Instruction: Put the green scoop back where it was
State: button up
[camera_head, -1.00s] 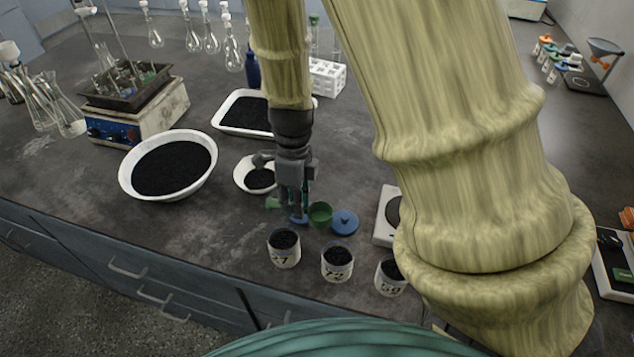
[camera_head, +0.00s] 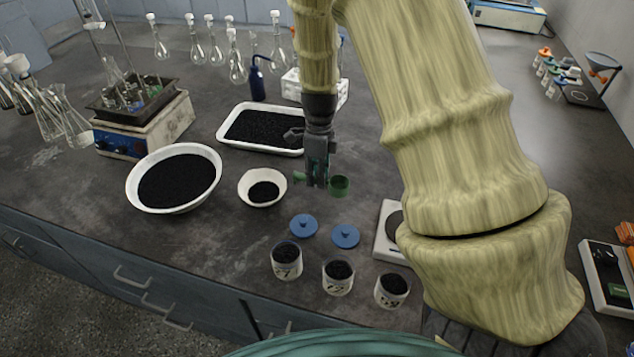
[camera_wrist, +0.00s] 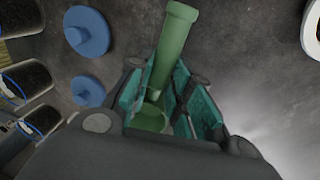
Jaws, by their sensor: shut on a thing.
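The green scoop (camera_head: 339,186) is in my gripper (camera_head: 317,184), to the right of the small white bowl in the head view. In the wrist view the scoop's green handle (camera_wrist: 174,45) stands out between the teal-padded fingers of my gripper (camera_wrist: 165,100), which are shut on it. The scoop's cup is partly hidden behind the fingers and the gripper body. I cannot tell exactly how high the scoop is above the table.
A small white bowl (camera_head: 246,198), a large white bowl (camera_head: 134,193) and a white tray (camera_head: 226,140) hold black grains. Two blue lids (camera_head: 304,225) (camera_head: 346,236) lie behind three labelled jars (camera_head: 286,268) (camera_head: 337,285) (camera_head: 391,297). A balance (camera_head: 386,240) stands right. Dark table is clear between.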

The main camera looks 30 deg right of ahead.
jog(key=shift+f+p, duration=0.4)
jog(key=shift+f, duration=1.35)
jog(key=o, duration=0.9)
jog(key=shift+f, duration=0.15)
notch_tip(320, 180, up, 12)
jog(key=w+d+b, duration=0.1)
jog(key=b, duration=0.1)
jog(key=shift+w, duration=0.2)
jog(key=shift+d, duration=0.1)
